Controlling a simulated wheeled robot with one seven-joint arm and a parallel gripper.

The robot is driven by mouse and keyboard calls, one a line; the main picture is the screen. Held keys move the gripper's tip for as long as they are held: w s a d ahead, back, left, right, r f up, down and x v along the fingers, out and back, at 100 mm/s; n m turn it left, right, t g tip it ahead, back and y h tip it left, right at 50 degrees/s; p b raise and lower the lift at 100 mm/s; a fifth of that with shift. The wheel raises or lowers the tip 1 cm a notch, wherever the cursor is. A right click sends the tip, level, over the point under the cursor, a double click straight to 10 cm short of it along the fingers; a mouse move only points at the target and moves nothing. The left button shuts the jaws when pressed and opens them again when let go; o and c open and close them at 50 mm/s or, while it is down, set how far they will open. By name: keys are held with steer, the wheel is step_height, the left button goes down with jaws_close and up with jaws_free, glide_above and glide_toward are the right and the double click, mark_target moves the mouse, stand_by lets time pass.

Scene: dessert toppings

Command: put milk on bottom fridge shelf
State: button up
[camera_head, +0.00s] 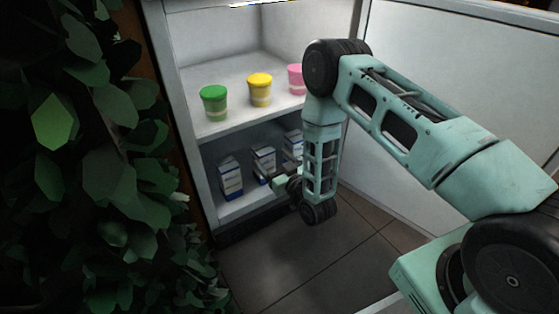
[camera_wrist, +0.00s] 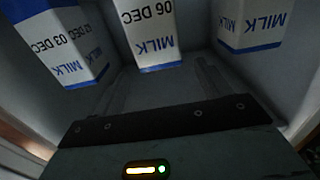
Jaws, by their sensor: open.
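Three white and blue milk cartons stand in a row on the bottom fridge shelf (camera_head: 240,203): a left carton (camera_head: 230,179), a middle carton (camera_head: 263,161) and a right carton (camera_head: 293,143). My gripper (camera_head: 268,178) is open at the front of the shelf, close to the middle carton. In the wrist view the cartons appear upside down. The middle one, marked 06 DEC (camera_wrist: 152,35), is straight ahead of the gripper, with one marked 03 DEC (camera_wrist: 62,45) to the left and another (camera_wrist: 252,22) to the right. No carton is visibly held.
The upper shelf (camera_head: 228,124) holds a green tub (camera_head: 214,102), a yellow tub (camera_head: 260,89) and a pink tub (camera_head: 296,78). The fridge door (camera_head: 450,65) stands open at the right. A leafy plant (camera_head: 90,160) fills the left side. Tiled floor (camera_head: 300,255) lies clear in front.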

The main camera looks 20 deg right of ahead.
steer(key=s+a+r+n+g+y, duration=0.1)
steer(key=s+a+r+g, duration=0.35)
steer(key=a+r, duration=0.25)
steer(key=s+a+r+n+g+y, duration=0.1)
steer(key=s+a+r+n+g, duration=0.1)
steer(key=s+a+r+g, duration=0.3)
steer(key=s+d+r+n+g+h, duration=0.1)
steer(key=s+r+g, duration=0.3)
steer(key=s, duration=0.9)
steer(key=s+d+r+n+g+h, duration=0.1)
steer(key=s+d+r+g+h, duration=0.2)
steer(key=s+r, duration=0.5)
steer(key=s+g, duration=0.1)
steer(key=s, duration=0.4)
steer(key=shift+s+r+h+p, duration=0.15)
steer(key=shift+r+h+p, duration=0.1)
steer(key=shift+h+p, duration=0.15)
step_height(320, 180, up, 52)
steer(key=p, duration=5.1)
steer(key=shift+f+p, duration=0.2)
steer(key=shift+p, duration=0.1)
